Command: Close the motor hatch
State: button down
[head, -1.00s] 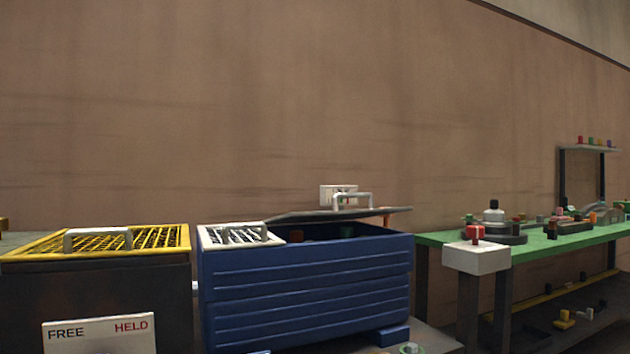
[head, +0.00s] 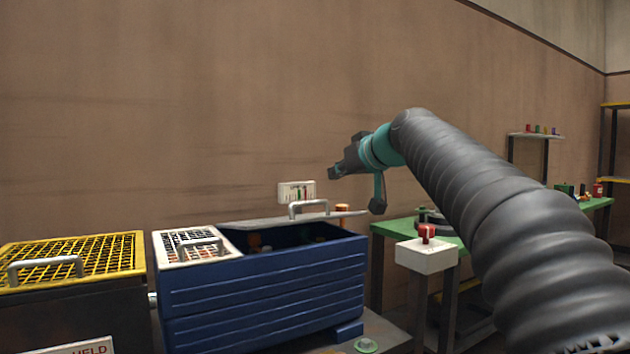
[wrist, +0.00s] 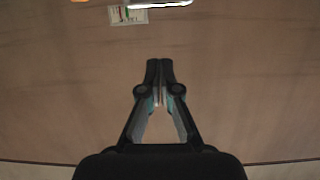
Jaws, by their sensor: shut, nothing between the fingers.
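The motor hatch is a grey lid (head: 262,222) with a bar handle (head: 309,207), on the blue motor box (head: 265,300). The lid stands raised at the back of the box, and the dark inside shows in front of it. My gripper (head: 334,173) is above and slightly right of the handle, apart from it, in the head view. In the wrist view its fingertips (wrist: 160,64) are together with nothing between them. A pale bar, which seems to be the handle (wrist: 160,3), is cut off at the top edge there.
A white grille (head: 190,246) covers the box's left part. A yellow grate (head: 75,258) with a handle lies to the left. A white block with a red knob (head: 426,256) stands right of the box, before a green bench (head: 400,229). A small gauge plate (head: 297,192) is on the wall.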

jog(key=p+x, duration=0.1)
jog(key=x, duration=1)
jog(key=shift+w+a+f, duration=0.15)
jog(key=shift+a, duration=0.05)
jog(key=shift+f, duration=0.55)
jog(key=shift+f, duration=0.2)
notch_tip(320, 180, down, 8)
jog(key=s+d+b, duration=0.1)
jog(key=s+b, duration=0.1)
jog(key=b, duration=0.7)
jog(key=shift+d, duration=0.35)
